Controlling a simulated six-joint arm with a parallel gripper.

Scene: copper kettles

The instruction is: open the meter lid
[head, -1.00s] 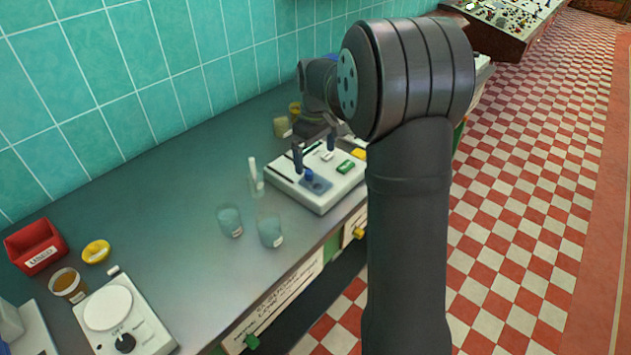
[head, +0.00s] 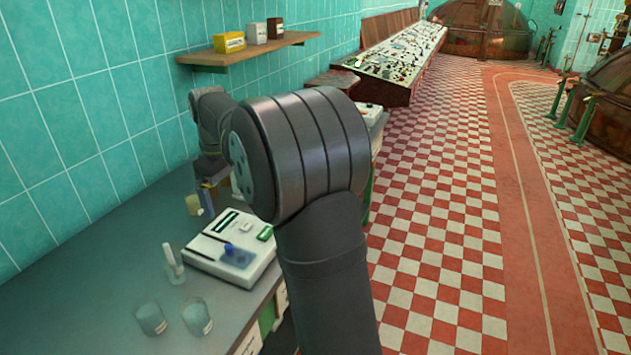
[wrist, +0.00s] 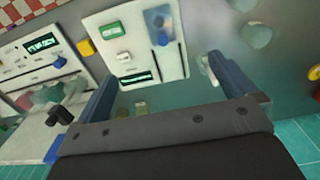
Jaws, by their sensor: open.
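The meter (head: 232,245) is a white box on the bench, with a dark display and a green button. Its lid (head: 238,258) is a bluish see-through plate with a blue knob (head: 229,248), and looks flat on the meter top. In the wrist view the meter (wrist: 118,42) is beyond the fingers, with the lid (wrist: 160,20) and knob at its upper right. My gripper (wrist: 160,72) is open and empty, fingers apart from the knob. In the head view a blue finger shows just behind the meter; my arm hides much of the gripper.
Two beakers (head: 150,318) and a clear vessel with a white stick (head: 172,262) stand left of the meter. A wooden shelf (head: 250,48) with boxes hangs above. In the wrist view another white instrument (wrist: 40,60) is at left.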

